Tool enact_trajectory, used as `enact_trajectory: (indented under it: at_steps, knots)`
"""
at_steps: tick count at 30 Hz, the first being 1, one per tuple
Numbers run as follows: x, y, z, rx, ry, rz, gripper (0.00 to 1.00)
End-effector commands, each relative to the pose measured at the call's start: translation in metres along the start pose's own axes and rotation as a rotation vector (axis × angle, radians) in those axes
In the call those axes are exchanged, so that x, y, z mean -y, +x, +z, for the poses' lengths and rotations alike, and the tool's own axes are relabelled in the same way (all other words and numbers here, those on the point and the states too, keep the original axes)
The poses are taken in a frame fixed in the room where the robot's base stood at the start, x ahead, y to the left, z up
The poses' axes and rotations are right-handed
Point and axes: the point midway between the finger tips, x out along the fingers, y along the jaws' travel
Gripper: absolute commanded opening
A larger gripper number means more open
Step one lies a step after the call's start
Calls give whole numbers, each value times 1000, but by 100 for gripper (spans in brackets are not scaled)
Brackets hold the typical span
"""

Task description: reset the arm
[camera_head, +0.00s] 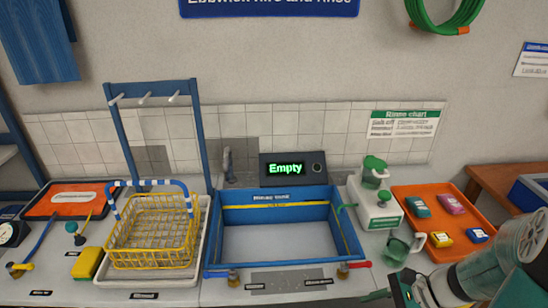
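My arm (500,268) reaches in from the lower right corner, over the right front of the bench. My gripper (402,288) is low at the front edge of the bench, right of the blue rinse tank (280,196). It is dark with green parts, and its fingertips are too small and partly cut off to tell whether they are apart. I see nothing clearly held in it. A green clear jug (401,249) stands just behind my gripper.
A yellow wire basket (152,232) stands in a white tray at left. A white-and-green dispenser (376,200) stands right of the tank. An orange tray (438,200) holds several coloured blocks. A display (285,169) reads "Empty". A blue rack rises behind the basket.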

Motion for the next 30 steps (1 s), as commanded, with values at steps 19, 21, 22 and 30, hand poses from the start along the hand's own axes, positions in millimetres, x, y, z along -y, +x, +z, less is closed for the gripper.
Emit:
enact_trajectory:
  at_steps: [19, 21, 22, 30]
  knots:
    - [0, -35, 146, -643, -1219, 431, 34]
    - [1, -42, 161, -710, -1342, 448, 34]
    - [1, -44, 167, -736, -1389, 452, 34]
    - [1, -59, 194, -862, -1602, 466, 34]
